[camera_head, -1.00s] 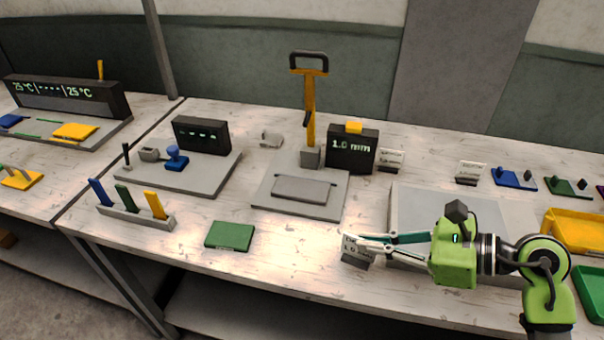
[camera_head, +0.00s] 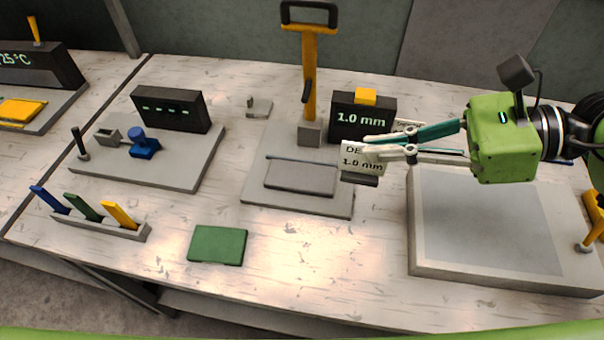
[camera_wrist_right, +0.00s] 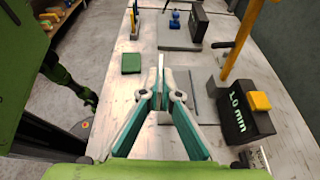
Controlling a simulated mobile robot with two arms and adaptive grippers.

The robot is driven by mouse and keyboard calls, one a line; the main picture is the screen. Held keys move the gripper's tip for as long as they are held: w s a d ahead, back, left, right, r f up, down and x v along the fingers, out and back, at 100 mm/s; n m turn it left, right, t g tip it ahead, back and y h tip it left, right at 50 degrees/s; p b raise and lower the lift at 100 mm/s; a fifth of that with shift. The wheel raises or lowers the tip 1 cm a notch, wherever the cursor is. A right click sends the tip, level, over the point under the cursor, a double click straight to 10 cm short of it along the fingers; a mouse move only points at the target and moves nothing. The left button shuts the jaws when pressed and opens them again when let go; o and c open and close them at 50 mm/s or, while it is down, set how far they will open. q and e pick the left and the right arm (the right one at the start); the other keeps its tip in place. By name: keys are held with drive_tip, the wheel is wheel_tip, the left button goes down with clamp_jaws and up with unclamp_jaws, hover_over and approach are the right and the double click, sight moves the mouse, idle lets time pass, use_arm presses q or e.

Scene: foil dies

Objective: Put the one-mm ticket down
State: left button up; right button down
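The one-mm ticket (camera_head: 362,160) is a small white card reading "1.0 mm" on a dark foot. My right gripper (camera_head: 368,146) comes in from the right and is shut on it. The card is upright and appears to be above the bench, in front of the display block (camera_head: 361,120) that also reads 1.0 mm. In the right wrist view the ticket (camera_wrist_right: 160,76) shows edge-on between the fingertips (camera_wrist_right: 160,92). A dark limb at the left of that view may be my left arm; its fingers are unclear.
The lever press base (camera_head: 300,202) lies left of the ticket. A grey slab (camera_head: 421,262) lies to the right. A green block (camera_head: 217,245) and a rack of coloured strips (camera_head: 100,222) are at front left. Bench between green block and slab is clear.

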drive_tip(key=s+r, duration=0.1)
drive_tip(key=s, duration=0.1)
drive_tip(key=p, duration=0.6)
hover_over(312, 177)
wheel_tip(312, 177, down, 12)
drive_tip(key=shift+w+a, duration=0.1)
drive_tip(key=shift+f+n, duration=0.3)
drive_tip(key=shift+f, duration=0.1)
use_arm(q)
wheel_tip(312, 177, up, 6)
drive_tip(key=s, duration=0.1)
drive_tip(key=shift+a, duration=0.3)
